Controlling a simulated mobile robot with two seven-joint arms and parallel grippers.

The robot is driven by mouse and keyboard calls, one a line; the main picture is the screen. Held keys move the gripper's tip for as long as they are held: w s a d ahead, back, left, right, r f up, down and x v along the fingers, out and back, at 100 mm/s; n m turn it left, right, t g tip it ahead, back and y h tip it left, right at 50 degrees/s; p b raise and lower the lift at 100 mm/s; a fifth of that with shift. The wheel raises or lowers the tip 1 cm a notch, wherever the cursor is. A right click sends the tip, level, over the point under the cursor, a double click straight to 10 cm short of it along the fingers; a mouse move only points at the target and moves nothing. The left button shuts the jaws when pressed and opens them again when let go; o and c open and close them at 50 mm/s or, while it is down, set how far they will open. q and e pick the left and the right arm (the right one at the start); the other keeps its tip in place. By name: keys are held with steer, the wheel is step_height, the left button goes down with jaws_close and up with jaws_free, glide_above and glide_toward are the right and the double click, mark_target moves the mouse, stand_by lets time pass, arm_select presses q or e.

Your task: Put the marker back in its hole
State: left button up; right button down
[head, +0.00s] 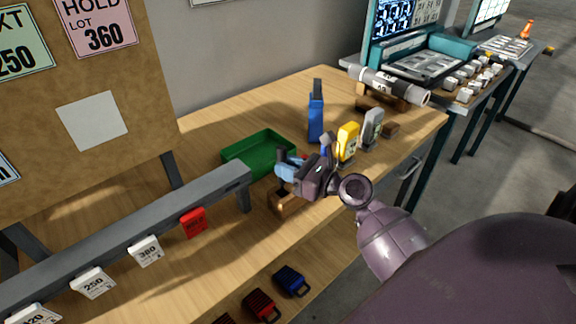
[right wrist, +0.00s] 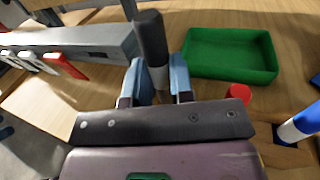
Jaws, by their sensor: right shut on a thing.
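My right gripper (head: 283,172) is shut on a marker with a black end (right wrist: 152,38) and a pale band, which stands up between the blue fingertips (right wrist: 158,82) in the right wrist view. In the head view the hand hides most of this marker. A wooden block (head: 284,204) lies below the hand, and part of it shows in the right wrist view (right wrist: 280,158). A blue and white marker (right wrist: 302,122) and a red-topped one (right wrist: 238,92) stand by the block. I cannot make out an empty hole. My left gripper is out of view.
A green tray (head: 262,152) lies behind the hand. A grey rail (head: 120,233) with hanging tags runs at the left. A blue upright tool (head: 316,115) and yellow (head: 347,142) and grey (head: 373,128) devices stand to the right. Bare table lies at the back.

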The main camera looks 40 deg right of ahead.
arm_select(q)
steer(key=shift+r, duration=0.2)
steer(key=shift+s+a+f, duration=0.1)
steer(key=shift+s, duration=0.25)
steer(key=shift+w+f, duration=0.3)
arm_select(e)
steer(key=shift+f, duration=0.6)
arm_select(q)
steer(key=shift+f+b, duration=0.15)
steer(key=shift+b, duration=0.15)
arm_select(e)
steer(key=shift+f, duration=0.15)
steer(key=shift+f+b, duration=0.3)
steer(key=shift+f, duration=0.25)
arm_select(q)
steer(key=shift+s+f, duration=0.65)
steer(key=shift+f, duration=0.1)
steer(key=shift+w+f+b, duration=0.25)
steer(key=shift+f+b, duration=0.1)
steer(key=shift+b, duration=0.05)
arm_select(e)
steer(key=shift+f, duration=0.65)
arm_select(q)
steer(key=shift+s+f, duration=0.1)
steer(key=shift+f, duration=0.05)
arm_select(e)
steer(key=shift+f, duration=0.15)
